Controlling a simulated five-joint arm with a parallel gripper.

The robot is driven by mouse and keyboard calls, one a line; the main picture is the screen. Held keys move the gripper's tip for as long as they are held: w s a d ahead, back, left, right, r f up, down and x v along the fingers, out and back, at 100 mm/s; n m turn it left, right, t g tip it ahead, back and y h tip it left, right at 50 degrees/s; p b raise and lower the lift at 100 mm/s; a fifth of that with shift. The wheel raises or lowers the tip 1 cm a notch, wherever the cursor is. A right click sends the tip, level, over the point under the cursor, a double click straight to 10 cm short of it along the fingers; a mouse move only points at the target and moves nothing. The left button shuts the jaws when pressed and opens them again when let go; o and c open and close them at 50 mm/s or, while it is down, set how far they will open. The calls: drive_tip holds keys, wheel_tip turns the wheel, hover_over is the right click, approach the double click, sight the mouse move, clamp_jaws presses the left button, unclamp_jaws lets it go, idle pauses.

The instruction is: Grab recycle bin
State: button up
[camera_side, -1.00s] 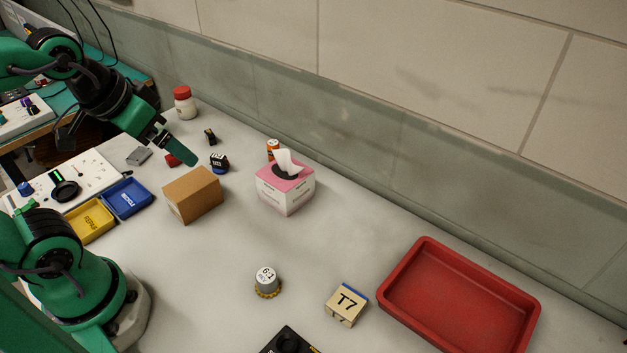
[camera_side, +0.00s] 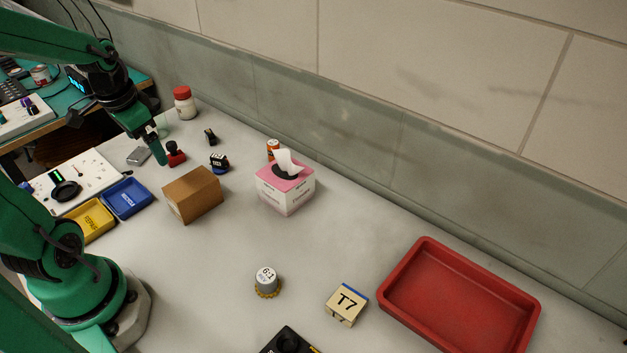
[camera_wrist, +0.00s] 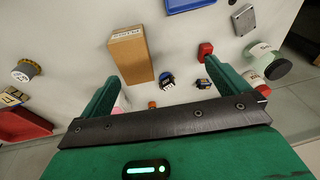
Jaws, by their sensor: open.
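The recycle bin is a small open blue bin (camera_side: 127,198) on the bench at left in the side view, with white lettering too small to read surely. It stands right behind a yellow bin (camera_side: 93,222). In the wrist view part of a blue bin (camera_wrist: 188,4) shows at the top edge. My gripper (camera_side: 158,152) is open and empty, fingers pointing down, beyond the blue bin and apart from it. In the wrist view my gripper's two green fingers (camera_wrist: 159,72) are spread wide with nothing held between them.
A cardboard box (camera_side: 193,196) stands right of the blue bin. A red object (camera_side: 175,156) and a grey block (camera_side: 139,156) lie near my gripper. A white panel (camera_side: 77,179) lies left of the bins. A tissue box (camera_side: 286,190) and red tray (camera_side: 458,295) are farther right.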

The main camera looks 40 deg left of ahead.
drive_tip(key=g+h, duration=0.1)
drive_tip(key=g, duration=0.1)
hover_over(128, 199)
wheel_tip(128, 199, down, 8)
drive_tip(key=shift+d+f, duration=0.2)
drive_tip(key=shift+f, duration=1.1)
drive_tip(key=shift+f, duration=0.1)
drive_tip(key=shift+f, duration=2.5)
drive_tip(key=c, duration=0.9)
drive_tip(key=shift+c, duration=0.2)
drive_tip(key=shift+r, duration=0.15)
